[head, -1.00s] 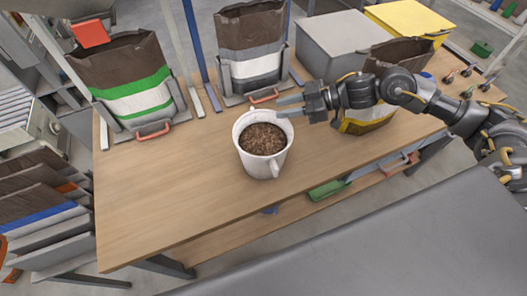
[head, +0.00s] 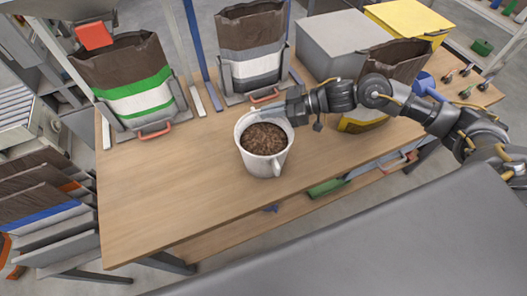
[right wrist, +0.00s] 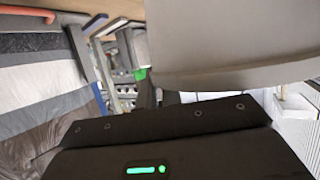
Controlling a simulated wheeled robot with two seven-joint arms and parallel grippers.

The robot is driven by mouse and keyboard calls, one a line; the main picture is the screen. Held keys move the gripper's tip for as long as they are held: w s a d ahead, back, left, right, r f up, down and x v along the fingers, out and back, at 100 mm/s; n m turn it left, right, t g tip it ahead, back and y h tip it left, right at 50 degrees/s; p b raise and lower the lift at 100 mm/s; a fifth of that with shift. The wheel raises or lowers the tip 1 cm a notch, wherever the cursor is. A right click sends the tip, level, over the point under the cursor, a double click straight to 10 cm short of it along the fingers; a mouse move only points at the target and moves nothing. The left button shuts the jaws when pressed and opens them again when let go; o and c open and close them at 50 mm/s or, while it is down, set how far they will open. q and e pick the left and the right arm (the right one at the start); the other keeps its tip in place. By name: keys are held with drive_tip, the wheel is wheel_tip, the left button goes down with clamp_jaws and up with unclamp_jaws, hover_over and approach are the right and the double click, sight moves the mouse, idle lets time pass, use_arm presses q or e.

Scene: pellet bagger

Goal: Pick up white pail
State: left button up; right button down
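The white pail (head: 262,160) stands upright on the wooden table, filled near its rim with brown pellets (head: 264,139). Its handle is on the near side, toward the lower right. My right gripper (head: 291,109) is at the pail's far right rim, with its fingers at rim height. The head view does not show clearly whether the fingers straddle the wall or are closed on it. In the right wrist view a large pale curved surface, apparently the pail wall (right wrist: 230,45), fills the upper right close to the dark gripper body. My left gripper is not in view.
The table (head: 160,205) is clear left of and in front of the pail. Behind stand a green-striped bag (head: 135,95) and a grey-and-white bag (head: 252,50) in holders. A grey box (head: 345,45), a yellow box (head: 410,20) and another brown bag (head: 395,62) are at right.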

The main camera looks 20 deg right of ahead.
idle(0.3)
drive_tip(key=shift+r+b, duration=0.4)
drive_tip(key=shift+r, duration=0.65)
drive_tip(key=s+a+r+p, duration=0.2)
drive_tip(key=s+r+p, duration=0.4)
drive_tip(key=s+r, duration=0.5)
drive_tip(key=shift+s+a+p, duration=0.15)
drive_tip(key=shift+s+p, duration=0.2)
drive_tip(key=shift+s, duration=1.05)
drive_tip(key=shift+f, duration=0.1)
